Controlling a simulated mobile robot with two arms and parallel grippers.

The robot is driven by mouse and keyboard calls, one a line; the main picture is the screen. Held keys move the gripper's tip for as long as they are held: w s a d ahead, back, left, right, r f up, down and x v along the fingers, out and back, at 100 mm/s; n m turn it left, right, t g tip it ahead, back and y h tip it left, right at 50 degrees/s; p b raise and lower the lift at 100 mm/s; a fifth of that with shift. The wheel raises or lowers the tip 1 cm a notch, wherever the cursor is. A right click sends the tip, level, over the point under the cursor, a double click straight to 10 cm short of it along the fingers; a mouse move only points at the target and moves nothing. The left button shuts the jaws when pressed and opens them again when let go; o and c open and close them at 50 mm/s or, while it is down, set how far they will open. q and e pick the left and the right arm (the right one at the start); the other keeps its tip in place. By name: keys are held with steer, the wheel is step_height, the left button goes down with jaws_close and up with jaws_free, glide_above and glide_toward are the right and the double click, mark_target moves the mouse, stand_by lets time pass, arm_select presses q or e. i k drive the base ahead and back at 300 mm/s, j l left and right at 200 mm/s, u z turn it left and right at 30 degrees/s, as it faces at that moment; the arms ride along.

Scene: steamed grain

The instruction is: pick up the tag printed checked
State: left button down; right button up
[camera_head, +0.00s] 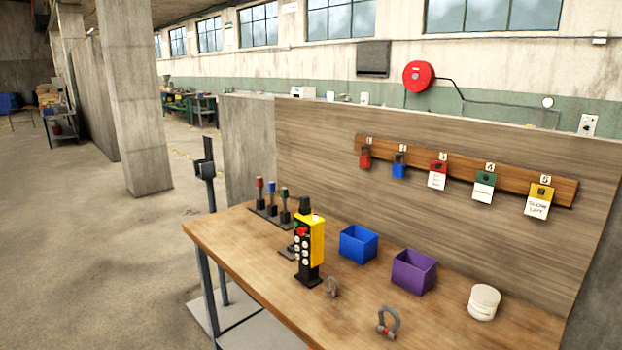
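Three tags hang on a wooden rail (450,166) on the board behind the bench. A white tag with a red top (437,181) hangs under number 3. A white tag with a green top (484,192) hangs under number 4. A white tag with a yellow top (538,206) hangs under number 5 and bears two lines of dark writing. The print is too small to read surely, so I cannot tell which tag says checked. Neither of my grippers is in view.
A red padlock (365,160) and a blue padlock (399,170) hang at the rail's left. On the wooden bench (262,262) stand a yellow control pendant (317,240), levers, a blue bin (358,246), a purple bin (413,274), a white jar (483,304) and two shackles.

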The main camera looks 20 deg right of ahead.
mark_target(483, 189)
steer(key=z, duration=1.45)
steer(key=i+l+u, duration=0.1)
steer(key=l, duration=0.15)
steer(key=i+l, duration=0.1)
steer(key=l+u, duration=0.05)
steer(key=l, duration=0.05)
